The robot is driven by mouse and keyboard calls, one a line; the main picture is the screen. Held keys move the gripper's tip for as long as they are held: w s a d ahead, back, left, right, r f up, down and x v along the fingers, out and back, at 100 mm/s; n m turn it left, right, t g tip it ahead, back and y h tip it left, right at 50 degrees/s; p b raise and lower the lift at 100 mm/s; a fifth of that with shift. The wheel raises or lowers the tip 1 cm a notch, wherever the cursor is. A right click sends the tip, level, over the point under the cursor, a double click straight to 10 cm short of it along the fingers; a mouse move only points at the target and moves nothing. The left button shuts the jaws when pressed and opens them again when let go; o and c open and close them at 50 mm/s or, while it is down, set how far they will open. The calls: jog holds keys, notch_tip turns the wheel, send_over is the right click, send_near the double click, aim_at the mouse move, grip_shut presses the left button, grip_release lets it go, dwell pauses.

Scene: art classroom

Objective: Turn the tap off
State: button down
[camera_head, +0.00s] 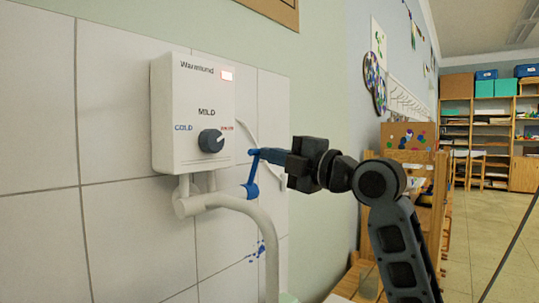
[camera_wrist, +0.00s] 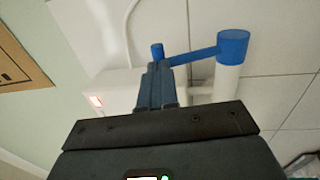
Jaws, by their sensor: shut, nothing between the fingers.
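The tap has a blue lever handle (camera_head: 252,172) on the right end of the white pipe under the wall water heater. In the wrist view the lever (camera_wrist: 195,56) runs from a round blue cap on the pipe to a small blue knob at its free end. My gripper (camera_head: 264,154) reaches in from the right with its fingertips at the lever's free end. In the wrist view my gripper (camera_wrist: 156,68) is shut and empty, its tips just beside the knob. I cannot tell whether they touch it.
The white water heater (camera_head: 193,115) with a dark dial and a lit red light is fixed to the tiled wall above. A curved white spout (camera_head: 268,232) bends down below the lever. Wooden furniture (camera_head: 408,140) and shelves stand behind to the right, beside open floor.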

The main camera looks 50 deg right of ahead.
jog(key=w+r+g+p, duration=0.2)
jog(key=w, duration=0.1)
jog(key=shift+w+a+g, duration=0.1)
jog(key=shift+w+g, duration=0.1)
jog(key=shift+g, duration=0.2)
dwell(0.5)
